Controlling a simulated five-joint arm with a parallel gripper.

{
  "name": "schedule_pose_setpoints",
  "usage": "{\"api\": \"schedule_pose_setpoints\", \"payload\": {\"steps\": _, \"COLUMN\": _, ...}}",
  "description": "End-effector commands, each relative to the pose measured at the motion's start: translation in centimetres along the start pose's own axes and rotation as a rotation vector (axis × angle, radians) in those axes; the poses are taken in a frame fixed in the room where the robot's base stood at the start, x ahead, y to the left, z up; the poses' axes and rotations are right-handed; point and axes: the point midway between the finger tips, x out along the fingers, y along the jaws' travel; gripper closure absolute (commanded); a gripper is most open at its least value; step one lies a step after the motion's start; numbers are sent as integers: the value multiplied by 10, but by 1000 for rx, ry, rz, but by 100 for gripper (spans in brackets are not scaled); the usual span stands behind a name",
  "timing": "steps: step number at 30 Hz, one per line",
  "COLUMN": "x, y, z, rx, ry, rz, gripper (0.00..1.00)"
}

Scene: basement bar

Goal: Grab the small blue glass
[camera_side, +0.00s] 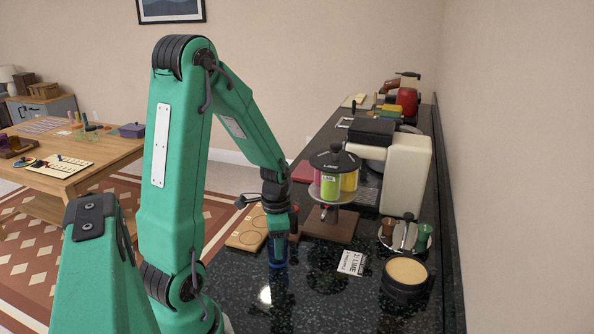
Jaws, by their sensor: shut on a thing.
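The small blue glass (278,262) is at the near end of the dark counter, directly below the end of my green arm. My gripper (279,238) points down and is shut on the glass. The fingers and the upper part of the glass overlap in this view, so the exact grip is hard to see. The glass looks upright. I cannot tell whether its base touches the counter.
A wooden board (246,232) lies just left of the gripper. Right of it are a carousel with coloured jars (331,186), a white card (351,263), a round dark tub (406,274) and a cream machine (405,172). The counter's front is clear.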

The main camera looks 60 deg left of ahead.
Motion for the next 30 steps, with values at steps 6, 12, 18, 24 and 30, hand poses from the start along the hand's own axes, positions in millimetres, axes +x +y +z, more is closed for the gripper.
{"api": "schedule_pose_setpoints", "payload": {"steps": 6, "x": -19, "y": 0, "z": 0, "rx": 0, "ry": 2, "rz": -3, "gripper": 77}}
{"api": "schedule_pose_setpoints", "payload": {"steps": 12, "x": -39, "y": 9, "z": -4, "rx": 4, "ry": 2, "rz": -3, "gripper": 77}}
{"api": "schedule_pose_setpoints", "payload": {"steps": 18, "x": -58, "y": 38, "z": -14, "rx": 6, "ry": 3, "rz": -3, "gripper": 77}}
{"api": "schedule_pose_setpoints", "payload": {"steps": 24, "x": -76, "y": 69, "z": -23, "rx": 6, "ry": 3, "rz": -2, "gripper": 77}}
{"api": "schedule_pose_setpoints", "payload": {"steps": 30, "x": -90, "y": 92, "z": -30, "rx": 4, "ry": 2, "rz": -2, "gripper": 77}}
